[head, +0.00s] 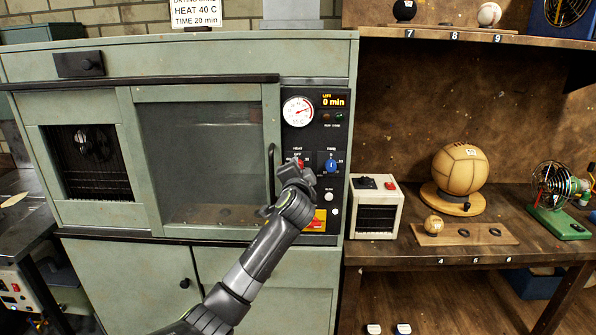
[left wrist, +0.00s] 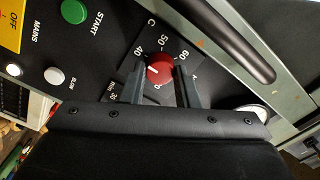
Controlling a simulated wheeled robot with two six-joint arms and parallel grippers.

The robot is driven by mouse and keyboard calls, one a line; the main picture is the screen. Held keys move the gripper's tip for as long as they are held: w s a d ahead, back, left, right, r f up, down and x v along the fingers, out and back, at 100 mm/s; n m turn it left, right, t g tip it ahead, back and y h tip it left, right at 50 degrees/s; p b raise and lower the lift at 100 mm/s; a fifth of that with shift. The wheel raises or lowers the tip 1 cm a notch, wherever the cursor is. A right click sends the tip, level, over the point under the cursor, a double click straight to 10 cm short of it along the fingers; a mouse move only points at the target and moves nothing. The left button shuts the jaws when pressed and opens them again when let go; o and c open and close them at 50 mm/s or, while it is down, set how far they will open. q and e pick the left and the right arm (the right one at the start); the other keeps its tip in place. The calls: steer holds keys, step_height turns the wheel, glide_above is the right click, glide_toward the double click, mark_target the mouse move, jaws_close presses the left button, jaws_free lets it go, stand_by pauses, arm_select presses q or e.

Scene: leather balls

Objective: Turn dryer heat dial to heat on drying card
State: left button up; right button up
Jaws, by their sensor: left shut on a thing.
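The drying card (head: 195,14) on top of the green dryer cabinet reads HEAT 40 C, TIME 20 min; its top line is cut off. The red heat dial (left wrist: 160,70) is on the dark control panel (head: 327,105), with 40, 50 and 60 marked around it. A short white mark on its face points roughly toward the 40 side; its exact setting is hard to tell. My left gripper (left wrist: 160,84) is shut on the dial, one finger on each side. In the head view my gripper (head: 297,172) covers most of the dial. My right gripper is not in view.
The blue time dial (head: 331,166) is just right of the heat dial. A round gauge (head: 298,111) and a display reading 0 min (head: 333,100) are above. The green start button (left wrist: 74,11) and white blow button (left wrist: 54,75) are nearby. A bench with balls stands right.

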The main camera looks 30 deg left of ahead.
arm_select(q)
steer(key=o, duration=1)
steer(key=shift+s, duration=0.1)
steer(key=b+v, duration=0.3)
steer(key=v, duration=1.4)
steer(key=shift+d+f, duration=0.1)
steer(key=shift+d, duration=0.1)
